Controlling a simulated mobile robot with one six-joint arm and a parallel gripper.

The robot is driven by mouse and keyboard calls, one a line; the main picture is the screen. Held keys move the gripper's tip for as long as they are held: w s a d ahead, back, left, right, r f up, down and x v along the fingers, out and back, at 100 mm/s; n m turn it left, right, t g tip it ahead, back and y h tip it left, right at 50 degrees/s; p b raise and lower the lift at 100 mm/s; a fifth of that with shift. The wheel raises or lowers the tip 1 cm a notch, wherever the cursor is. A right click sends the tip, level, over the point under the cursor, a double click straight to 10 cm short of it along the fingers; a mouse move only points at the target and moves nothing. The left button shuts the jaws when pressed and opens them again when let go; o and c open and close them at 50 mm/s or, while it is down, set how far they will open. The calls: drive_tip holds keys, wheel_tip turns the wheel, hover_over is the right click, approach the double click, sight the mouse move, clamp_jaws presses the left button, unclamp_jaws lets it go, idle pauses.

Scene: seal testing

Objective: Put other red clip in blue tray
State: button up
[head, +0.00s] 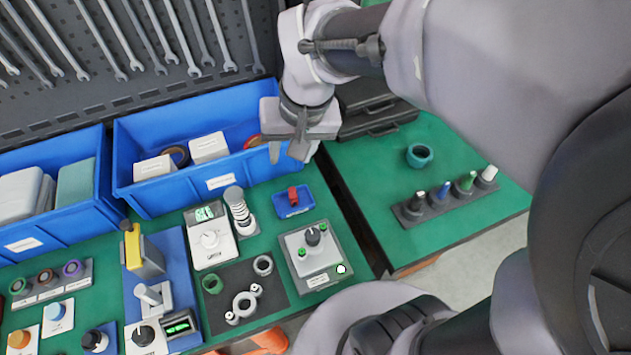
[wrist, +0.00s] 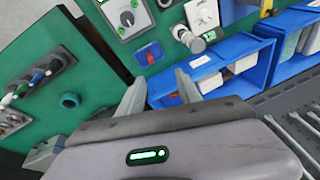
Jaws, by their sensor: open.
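A small blue tray (head: 293,204) lies on the green bench mat, with one red clip (head: 292,193) in it. The tray also shows in the wrist view (wrist: 148,55). I cannot make out a second red clip in either view. My gripper (head: 289,152) is open, with nothing visible between its fingers. It hangs at the right end of the large blue bin, behind the small tray in the head view. Its two fingers also show in the wrist view (wrist: 161,86), apart from the tray.
The large blue bin (head: 165,200) holds white boxes and rolls, with a reddish ring partly hidden at its right. A grey fixture (head: 316,262) stands before the small tray. A teal ring (head: 420,156) and a marker rack (head: 447,202) stand on the right bench.

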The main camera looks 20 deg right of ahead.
drive_tip(key=s+a+r+m+t, duration=0.1)
drive_tip(key=s+r+t, duration=0.1)
drive_tip(key=s, duration=1)
drive_tip(key=shift+a+r+m+t+y, duration=0.3)
drive_tip(key=shift+a+r+m+y, duration=0.1)
drive_tip(key=shift+r, duration=0.2)
drive_tip(key=shift+s, duration=0.1)
wheel_tip(320, 180, down, 4)
drive_tip(key=b, duration=0.3)
drive_tip(key=shift+r+b, duration=0.15)
drive_tip(key=shift+b, duration=0.25)
